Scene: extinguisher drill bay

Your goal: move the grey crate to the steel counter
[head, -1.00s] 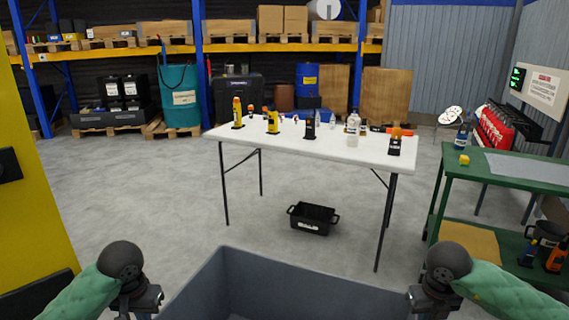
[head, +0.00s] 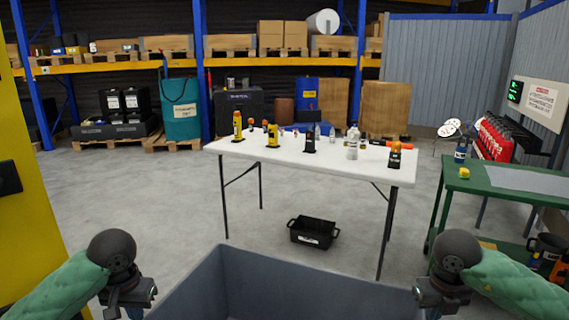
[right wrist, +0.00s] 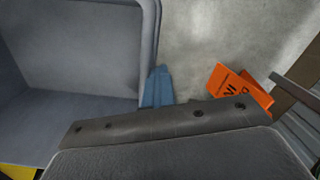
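The grey crate (head: 300,285) is at the bottom of the head view, close in front of me, with its open top showing. The right wrist view shows its wall and inside (right wrist: 75,50) at the left. My left gripper (head: 128,300) is at its left side and my right gripper (head: 436,298) at its right side. In the right wrist view a blue fingertip (right wrist: 157,88) lies against the crate's outer wall; the other finger is hidden. No steel counter is recognisable.
A white folding table (head: 320,160) with bottles and small devices stands ahead, a black bin (head: 313,232) beneath it. A green cart (head: 500,180) is at the right, a yellow panel (head: 30,190) at the left. Open floor (head: 130,195) lies left of the table.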

